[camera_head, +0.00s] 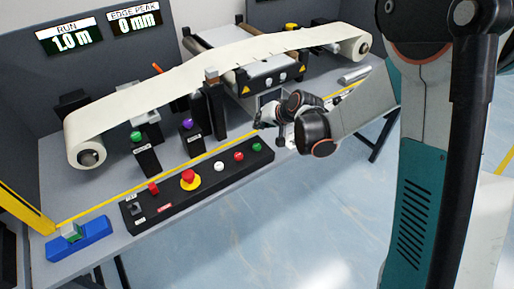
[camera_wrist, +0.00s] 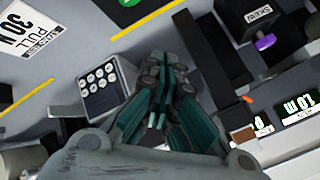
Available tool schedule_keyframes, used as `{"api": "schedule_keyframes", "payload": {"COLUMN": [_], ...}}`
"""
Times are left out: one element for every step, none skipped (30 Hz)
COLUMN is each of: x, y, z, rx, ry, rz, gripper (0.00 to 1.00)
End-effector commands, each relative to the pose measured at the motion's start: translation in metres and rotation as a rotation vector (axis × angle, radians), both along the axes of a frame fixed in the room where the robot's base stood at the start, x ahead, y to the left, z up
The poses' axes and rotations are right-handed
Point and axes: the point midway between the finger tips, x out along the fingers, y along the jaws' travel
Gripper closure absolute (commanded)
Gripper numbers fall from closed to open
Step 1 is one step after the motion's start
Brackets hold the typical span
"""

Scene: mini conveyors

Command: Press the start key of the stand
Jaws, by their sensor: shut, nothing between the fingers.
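The stand's black control panel (camera_head: 205,180) lies along the front of the table. It carries a green button (camera_head: 257,147) at its right end, then a red button (camera_head: 238,157), a white button (camera_head: 219,166) and a red mushroom button on yellow (camera_head: 188,177). I cannot read a start label. A green button also shows at the top edge of the wrist view (camera_wrist: 128,3). My gripper (camera_head: 266,114) is beyond the panel's right end, apart from the green button. In the wrist view its teal fingers (camera_wrist: 166,68) are together and empty.
A grey box with several white round keys (camera_wrist: 98,82) is beside my fingers. A purple knob (camera_head: 186,123) and a green knob (camera_head: 137,136) stand on black posts behind the panel. A white belt (camera_head: 215,66) runs over rollers behind. Open floor lies in front.

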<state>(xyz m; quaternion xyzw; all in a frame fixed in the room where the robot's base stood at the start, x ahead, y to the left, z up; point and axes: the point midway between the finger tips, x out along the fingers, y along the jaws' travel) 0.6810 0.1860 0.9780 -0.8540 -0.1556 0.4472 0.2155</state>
Motion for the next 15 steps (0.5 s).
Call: {"api": "schedule_keyframes", "payload": {"x": [0.0,0.0,0.0,0.0,0.0,0.0,0.0,0.0,0.0,0.0,0.0,0.0,0.0,0.0,0.0], "y": [0.0,0.0,0.0,0.0,0.0,0.0,0.0,0.0,0.0,0.0,0.0,0.0,0.0,0.0,0.0], "z": [-0.01,-0.013,-0.019,-0.023,-0.027,-0.033,-0.037,-0.041,-0.046,-0.05,-0.054,-0.059,-0.061,-0.064,-0.066], "rx": [0.0,0.0,0.0,0.0,0.0,0.0,0.0,0.0,0.0,0.0,0.0,0.0,0.0,0.0,0.0], "ry": [0.0,0.0,0.0,0.0,0.0,0.0,0.0,0.0,0.0,0.0,0.0,0.0,0.0,0.0,0.0], "rz": [0.0,0.0,0.0,0.0,0.0,0.0,0.0,0.0,0.0,0.0,0.0,0.0,0.0,0.0,0.0], "gripper": [1.0,1.0,1.0,1.0,1.0,1.0,1.0,1.0,1.0,1.0,1.0,1.0,1.0,1.0,1.0]}}
